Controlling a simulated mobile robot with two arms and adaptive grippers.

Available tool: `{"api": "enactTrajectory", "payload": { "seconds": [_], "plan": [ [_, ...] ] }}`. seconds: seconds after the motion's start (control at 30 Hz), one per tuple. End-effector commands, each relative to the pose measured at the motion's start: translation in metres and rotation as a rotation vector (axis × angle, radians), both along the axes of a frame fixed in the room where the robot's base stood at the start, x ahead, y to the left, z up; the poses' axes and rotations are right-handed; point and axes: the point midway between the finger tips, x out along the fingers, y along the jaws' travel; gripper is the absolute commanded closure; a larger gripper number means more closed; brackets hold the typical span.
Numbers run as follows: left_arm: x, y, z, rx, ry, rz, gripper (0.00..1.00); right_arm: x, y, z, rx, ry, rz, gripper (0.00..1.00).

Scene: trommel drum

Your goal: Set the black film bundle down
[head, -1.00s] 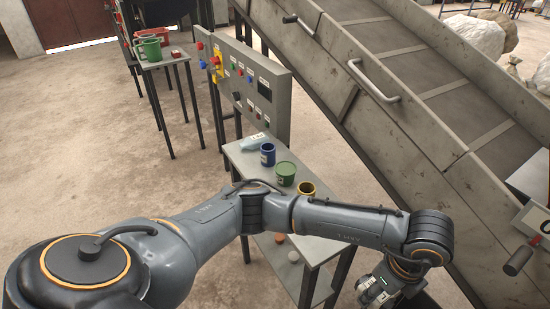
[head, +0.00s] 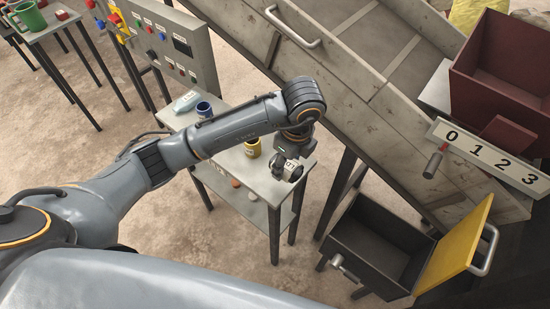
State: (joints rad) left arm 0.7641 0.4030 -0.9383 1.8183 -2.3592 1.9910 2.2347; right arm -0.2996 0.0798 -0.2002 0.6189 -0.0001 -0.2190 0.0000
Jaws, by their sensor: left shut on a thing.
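My left arm reaches across from the left, and my left gripper (head: 273,182) points down over the near right part of the small grey table (head: 240,199). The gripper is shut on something. A small black shape, the black film bundle (head: 256,187) as far as I can tell, shows at its fingertips on the left side. The wrist hides part of it. I cannot tell whether it touches the tabletop or hangs just above. My right gripper is not in view.
The inclined conveyor (head: 330,85) rises behind. An open black bin (head: 345,240) with a yellow lid (head: 455,245) stands at right. A counter plate (head: 490,155) reads 0123.

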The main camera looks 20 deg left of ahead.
Motion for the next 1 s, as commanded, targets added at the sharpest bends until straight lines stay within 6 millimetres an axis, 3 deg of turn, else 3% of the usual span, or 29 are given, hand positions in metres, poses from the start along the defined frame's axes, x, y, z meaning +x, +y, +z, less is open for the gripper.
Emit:
{"api": "enactTrajectory", "payload": {
  "seconds": [0.1, 0.33, 0.53, 0.73, 1.0],
  "plan": [
    [0.022, 0.014, -0.016, 0.006, 0.004, 0.005, 0.7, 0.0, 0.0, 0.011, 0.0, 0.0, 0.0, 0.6],
    [0.046, 0.027, -0.051, 0.003, 0.001, 0.0, 0.7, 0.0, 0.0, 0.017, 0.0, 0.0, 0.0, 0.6],
    [0.056, 0.032, -0.065, 0.003, 0.0, 0.0, 0.7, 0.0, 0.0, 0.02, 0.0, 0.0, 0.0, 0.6],
    [0.055, 0.031, -0.091, 0.003, 0.0, -0.001, 0.7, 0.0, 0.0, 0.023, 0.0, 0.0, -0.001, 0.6],
    [0.056, 0.031, -0.094, 0.002, -0.003, -0.001, 0.7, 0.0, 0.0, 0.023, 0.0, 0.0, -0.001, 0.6]
  ]
}}
